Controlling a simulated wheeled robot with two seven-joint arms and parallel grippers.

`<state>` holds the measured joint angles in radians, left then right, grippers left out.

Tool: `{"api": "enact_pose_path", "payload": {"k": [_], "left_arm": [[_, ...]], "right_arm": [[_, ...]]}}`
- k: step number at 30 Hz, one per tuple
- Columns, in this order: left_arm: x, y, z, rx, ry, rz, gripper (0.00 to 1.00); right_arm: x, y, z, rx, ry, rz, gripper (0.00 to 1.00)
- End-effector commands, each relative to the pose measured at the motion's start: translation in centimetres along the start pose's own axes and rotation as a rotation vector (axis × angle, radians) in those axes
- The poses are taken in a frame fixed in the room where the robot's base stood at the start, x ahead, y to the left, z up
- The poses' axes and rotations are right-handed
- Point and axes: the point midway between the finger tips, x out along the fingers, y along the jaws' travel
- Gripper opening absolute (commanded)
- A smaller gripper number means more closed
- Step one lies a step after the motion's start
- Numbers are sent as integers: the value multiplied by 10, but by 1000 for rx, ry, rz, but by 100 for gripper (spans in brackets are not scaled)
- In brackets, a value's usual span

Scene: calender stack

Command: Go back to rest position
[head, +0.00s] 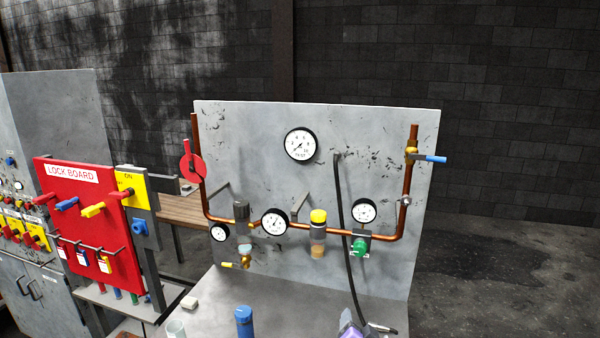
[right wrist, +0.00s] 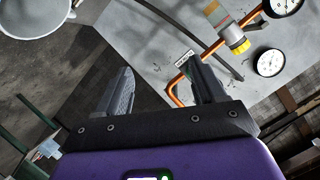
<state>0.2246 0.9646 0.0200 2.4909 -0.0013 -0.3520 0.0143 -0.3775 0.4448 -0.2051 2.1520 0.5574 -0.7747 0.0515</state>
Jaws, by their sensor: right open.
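My right gripper (head: 382,328) shows at the bottom edge of the head view, low in front of the grey panel and near the right part of the grey bench top. Only its purple body and part of its dark fingers show there. In the right wrist view my right gripper (right wrist: 162,72) has its two dark fingers spread apart with nothing between them. The copper pipe and gauges lie beyond the fingers. My left gripper is not in view.
The grey panel (head: 250,140) carries copper pipes, gauges and a hanging black hose (head: 344,220). A blue cylinder (head: 244,322) and a whitish cylinder (head: 176,329) stand on the bench (head: 215,300). A red lock board (head: 85,215) stands at left. Floor at right is clear.

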Motion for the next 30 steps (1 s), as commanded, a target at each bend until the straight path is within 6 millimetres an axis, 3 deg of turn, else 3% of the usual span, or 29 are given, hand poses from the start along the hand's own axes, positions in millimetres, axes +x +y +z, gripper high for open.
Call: {"api": "enact_pose_path", "payload": {"k": [4,8,11,15,21,22,24,30], "left_arm": [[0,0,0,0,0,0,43],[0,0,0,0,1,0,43],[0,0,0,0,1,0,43],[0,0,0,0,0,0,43],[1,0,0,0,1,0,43],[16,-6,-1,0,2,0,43],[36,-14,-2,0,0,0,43],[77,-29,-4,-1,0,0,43]], "right_arm": [[5,61,80,-109,-218,71,69],[-13,121,160,-188,-462,126,69],[-42,163,216,-225,-659,157,69],[-100,208,285,-242,-934,175,69],[-201,241,354,-203,-1303,150,69],[-187,247,362,-214,-1276,147,69],[-177,259,377,-217,-1267,147,69],[-162,283,410,-218,-1264,149,69]]}}
